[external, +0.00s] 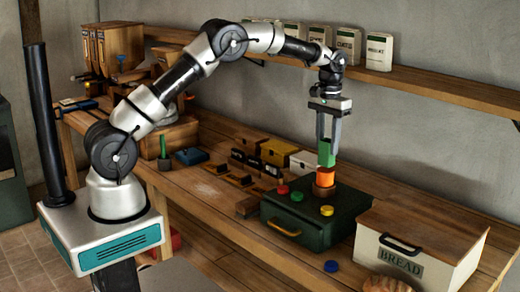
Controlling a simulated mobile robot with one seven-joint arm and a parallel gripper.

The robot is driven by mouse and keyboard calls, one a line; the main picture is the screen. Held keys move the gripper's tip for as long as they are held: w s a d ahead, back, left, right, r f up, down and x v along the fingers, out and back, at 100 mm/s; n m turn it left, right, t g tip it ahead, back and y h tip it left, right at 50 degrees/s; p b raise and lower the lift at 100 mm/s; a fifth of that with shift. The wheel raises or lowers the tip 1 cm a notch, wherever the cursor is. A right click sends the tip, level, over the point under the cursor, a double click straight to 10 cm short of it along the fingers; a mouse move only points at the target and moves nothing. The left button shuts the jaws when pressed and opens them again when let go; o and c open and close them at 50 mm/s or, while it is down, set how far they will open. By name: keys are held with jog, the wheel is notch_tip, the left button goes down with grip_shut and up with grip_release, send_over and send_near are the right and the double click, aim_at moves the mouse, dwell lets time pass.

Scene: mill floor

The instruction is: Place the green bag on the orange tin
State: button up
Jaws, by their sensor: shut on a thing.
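My gripper (327,142) is shut on the green bag (326,154), which hangs upright between its fingers. The orange tin (324,178) stands directly below the bag on top of a dark green box. The bag's lower edge is right at the tin's top. I cannot tell from this view whether they touch. The fingers partly cover the bag's sides.
The dark green box (318,227) carries small red, green and yellow round pieces. A white bread box (411,262) stands to the right. Yellow and white boxes (279,152) are behind left. A shelf (430,87) with white packets runs above.

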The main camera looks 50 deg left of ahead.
jog(key=shift+f, duration=0.6)
jog(key=shift+f, duration=0.15)
jog(key=o, duration=1.1)
